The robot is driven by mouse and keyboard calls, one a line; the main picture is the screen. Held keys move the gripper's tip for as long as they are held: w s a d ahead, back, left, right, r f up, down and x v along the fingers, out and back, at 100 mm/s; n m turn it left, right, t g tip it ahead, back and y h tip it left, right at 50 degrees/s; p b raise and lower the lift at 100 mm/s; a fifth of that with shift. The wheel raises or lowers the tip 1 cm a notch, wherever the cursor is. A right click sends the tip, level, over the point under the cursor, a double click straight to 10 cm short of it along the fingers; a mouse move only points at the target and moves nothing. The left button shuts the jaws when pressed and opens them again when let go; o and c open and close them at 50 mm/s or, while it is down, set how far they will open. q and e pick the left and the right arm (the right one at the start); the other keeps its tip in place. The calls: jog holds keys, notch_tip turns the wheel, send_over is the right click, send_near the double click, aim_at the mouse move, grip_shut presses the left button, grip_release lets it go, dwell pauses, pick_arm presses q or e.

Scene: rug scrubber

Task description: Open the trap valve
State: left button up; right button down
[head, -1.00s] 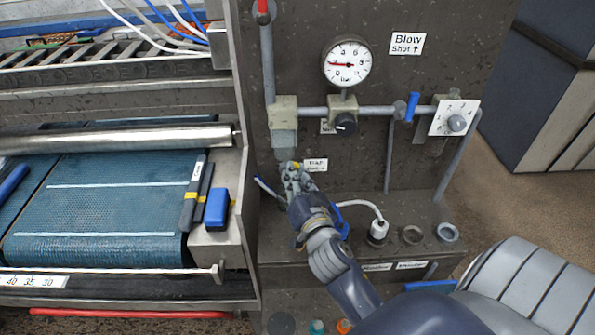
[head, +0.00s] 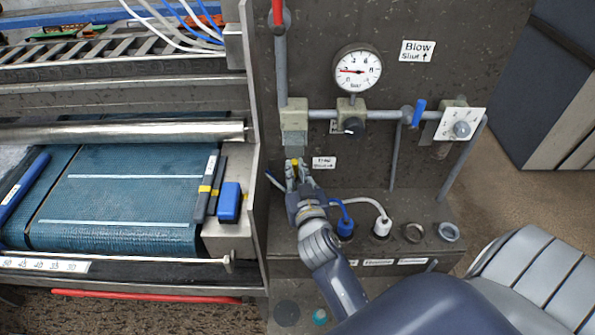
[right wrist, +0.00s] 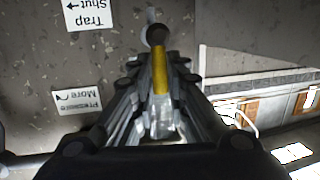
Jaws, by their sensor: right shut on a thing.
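The trap valve hangs below the grey filter block (head: 294,125) on the dark panel, left of the small "Trap Shut" label (head: 324,162). Its yellow lever (head: 295,161) shows only as a small spot in the head view, the rest hidden by my fingers. In the right wrist view the yellow lever (right wrist: 161,75) runs from a dark round end between my fingers. My right gripper (head: 298,170) is shut on this lever; it also fills the middle of the right wrist view (right wrist: 160,100). My left gripper is not in view.
A pressure gauge (head: 357,70), a black regulator knob (head: 353,126) and a blue-handled valve (head: 418,111) sit to the right. White (head: 382,226) and blue (head: 345,227) hose plugs stand on the ledge below. The blue belt machine (head: 120,190) stands left.

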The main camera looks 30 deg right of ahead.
jog(key=shift+r, duration=0.1)
jog(key=c, duration=1.6)
grip_release()
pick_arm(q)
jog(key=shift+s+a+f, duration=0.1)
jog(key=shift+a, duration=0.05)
